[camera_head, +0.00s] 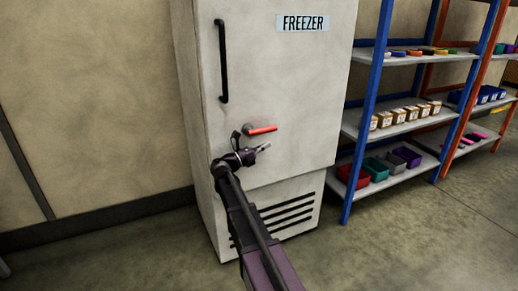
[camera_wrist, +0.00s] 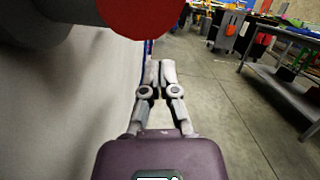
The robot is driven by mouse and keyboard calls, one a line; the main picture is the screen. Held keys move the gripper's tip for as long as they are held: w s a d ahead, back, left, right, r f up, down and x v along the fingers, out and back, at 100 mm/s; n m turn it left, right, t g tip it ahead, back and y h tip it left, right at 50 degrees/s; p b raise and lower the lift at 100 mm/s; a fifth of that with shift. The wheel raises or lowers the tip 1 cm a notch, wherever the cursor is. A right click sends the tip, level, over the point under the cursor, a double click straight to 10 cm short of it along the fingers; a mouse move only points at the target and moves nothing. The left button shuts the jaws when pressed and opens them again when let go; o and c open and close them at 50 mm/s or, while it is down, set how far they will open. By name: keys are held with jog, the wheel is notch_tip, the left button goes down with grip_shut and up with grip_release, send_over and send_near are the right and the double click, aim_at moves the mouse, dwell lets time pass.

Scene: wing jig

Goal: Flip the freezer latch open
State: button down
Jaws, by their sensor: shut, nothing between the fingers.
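The freezer (camera_head: 290,100) is a tall off-white cabinet with a "FREEZER" sign (camera_head: 303,23) on its door. Its latch (camera_head: 262,130) has a red handle that lies almost level, pointing right from a grey pivot. My gripper (camera_head: 265,147) is just below the latch handle, in front of the door, pointing right. In the wrist view my gripper (camera_wrist: 161,66) is shut and empty. The red round end of the latch (camera_wrist: 148,14) looms large at the top of the wrist view, above the fingers. I cannot tell whether the gripper touches the latch.
A black vertical door handle (camera_head: 223,62) is above the latch on the left. Blue and orange shelving (camera_head: 405,118) with bins and boxes stands right of the freezer. A grey table (camera_wrist: 285,85) is at the right in the wrist view. The floor (camera_head: 400,245) in front is clear.

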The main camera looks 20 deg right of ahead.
aim_at(261, 129)
jog(key=shift+w+r+p, duration=0.15)
jog(key=shift+r+p, duration=0.45)
jog(key=shift+r, duration=0.15)
jog(key=shift+w+r+p, duration=0.1)
jog(key=shift+r+p, duration=0.45)
jog(key=shift+r, duration=0.15)
jog(key=shift+a, duration=0.15)
jog(key=shift+b, duration=0.3)
